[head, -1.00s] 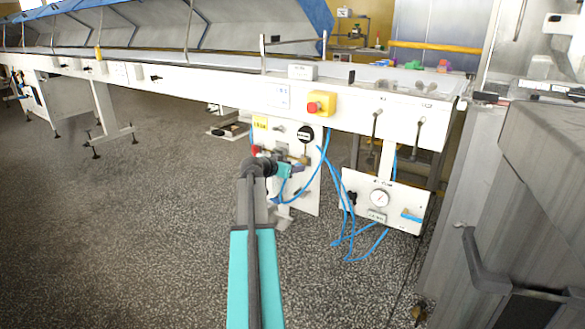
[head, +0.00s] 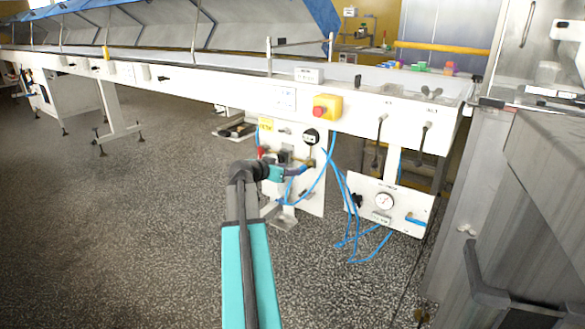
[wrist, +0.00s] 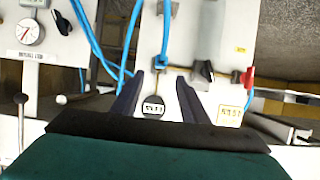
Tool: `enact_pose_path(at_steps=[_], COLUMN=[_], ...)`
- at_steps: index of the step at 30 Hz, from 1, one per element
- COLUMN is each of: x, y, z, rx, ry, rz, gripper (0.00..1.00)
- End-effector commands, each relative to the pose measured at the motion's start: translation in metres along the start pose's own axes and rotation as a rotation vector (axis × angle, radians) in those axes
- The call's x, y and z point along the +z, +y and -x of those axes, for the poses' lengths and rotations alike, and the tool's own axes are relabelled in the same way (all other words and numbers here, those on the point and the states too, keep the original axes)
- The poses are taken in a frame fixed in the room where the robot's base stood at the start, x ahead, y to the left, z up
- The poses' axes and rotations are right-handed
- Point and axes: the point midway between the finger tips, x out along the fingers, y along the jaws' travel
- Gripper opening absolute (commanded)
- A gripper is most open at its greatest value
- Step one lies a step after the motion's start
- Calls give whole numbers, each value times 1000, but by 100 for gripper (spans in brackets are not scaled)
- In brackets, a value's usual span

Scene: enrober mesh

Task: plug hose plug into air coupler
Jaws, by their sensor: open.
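My gripper (head: 293,172) is in front of the white panel (head: 318,192) under the conveyor. In the wrist view, its two dark fingers (wrist: 160,90) stand apart with no object clearly between them. Beyond them are a round black tag (wrist: 153,107) and a brass fitting (wrist: 160,70). A blue hose (wrist: 166,35) runs to this fitting; another blue hose (wrist: 92,45) passes left of the fingers. In the head view, a blue hose (head: 328,165) loops beside the gripper. I cannot tell which end is the hose plug or which fitting is the air coupler.
A red valve handle (wrist: 248,78) and yellow label (wrist: 229,115) are right of the fingers. A gauge panel (head: 400,208) stands to the right, with loose hoses below. A red stop button (head: 320,111) is above.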

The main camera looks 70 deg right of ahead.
Motion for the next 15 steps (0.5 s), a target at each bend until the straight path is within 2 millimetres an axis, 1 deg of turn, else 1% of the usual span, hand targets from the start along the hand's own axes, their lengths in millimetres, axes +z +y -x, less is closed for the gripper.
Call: enact_pose_path(at_steps=[1, 3, 9, 15], x=[-1, -1, 0, 0], y=[1, 1, 1, 0], z=[10, 21, 46, 58], rx=[-2, -1, -1, -1], ry=[1, 0, 0, 0], rz=[1, 0, -1, -1], gripper=[40, 40, 40, 40])
